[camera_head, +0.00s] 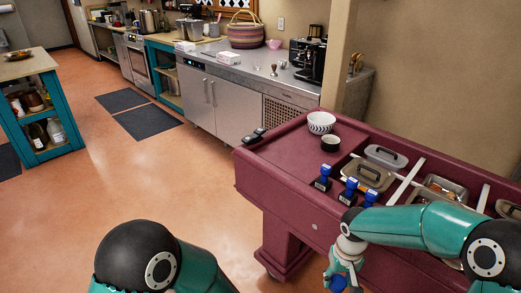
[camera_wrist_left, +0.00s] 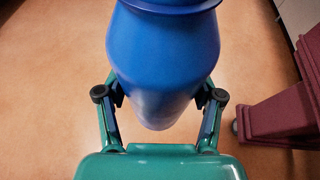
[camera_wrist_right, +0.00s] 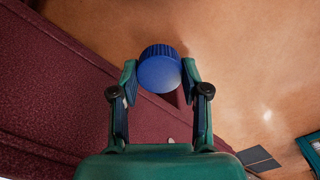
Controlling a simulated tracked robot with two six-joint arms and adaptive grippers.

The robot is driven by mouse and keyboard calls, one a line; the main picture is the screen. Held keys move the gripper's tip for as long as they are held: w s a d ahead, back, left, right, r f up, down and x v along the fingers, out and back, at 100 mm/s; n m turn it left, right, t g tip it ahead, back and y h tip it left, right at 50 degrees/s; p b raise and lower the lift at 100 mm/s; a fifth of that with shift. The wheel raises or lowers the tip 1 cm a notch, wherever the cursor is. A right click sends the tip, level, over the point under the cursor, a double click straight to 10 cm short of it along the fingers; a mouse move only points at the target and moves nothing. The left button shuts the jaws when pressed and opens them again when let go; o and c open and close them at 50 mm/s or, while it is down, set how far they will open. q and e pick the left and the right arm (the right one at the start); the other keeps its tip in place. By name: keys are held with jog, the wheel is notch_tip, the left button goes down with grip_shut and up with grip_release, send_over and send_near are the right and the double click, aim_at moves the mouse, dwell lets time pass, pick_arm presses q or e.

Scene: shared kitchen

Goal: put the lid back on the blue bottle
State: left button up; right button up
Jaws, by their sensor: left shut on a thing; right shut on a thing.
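The blue bottle (camera_wrist_left: 165,60) fills the upper middle of the left wrist view, and its top end is cut off by the frame edge. My left gripper (camera_wrist_left: 160,96) is shut on its sides. The bottle and left gripper do not show in the head view. The round blue lid (camera_wrist_right: 160,70), with a ridged rim, sits between the fingertips of my right gripper (camera_wrist_right: 160,78), which is shut on it. In the head view my right gripper (camera_head: 346,270) holds the lid (camera_head: 338,282) low at the bottom edge, beside the maroon counter.
The maroon counter (camera_head: 275,168) stands at the right. On it are a patterned bowl (camera_head: 320,123), a dark round container (camera_head: 330,144), several blue-handled items (camera_head: 322,180) and lidded metal pans (camera_head: 385,156). Open floor (camera_head: 190,185) lies to the left. A teal shelf unit (camera_head: 38,110) is far left.

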dwell(0.5)
pick_arm(q)
jog(key=w+d+f+m+t+h, duration=0.2)
jog(key=d+m+t+h, duration=0.3)
jog(key=d, duration=0.9)
jog(key=m+h, duration=0.3)
jog(key=shift+d, duration=0.4)
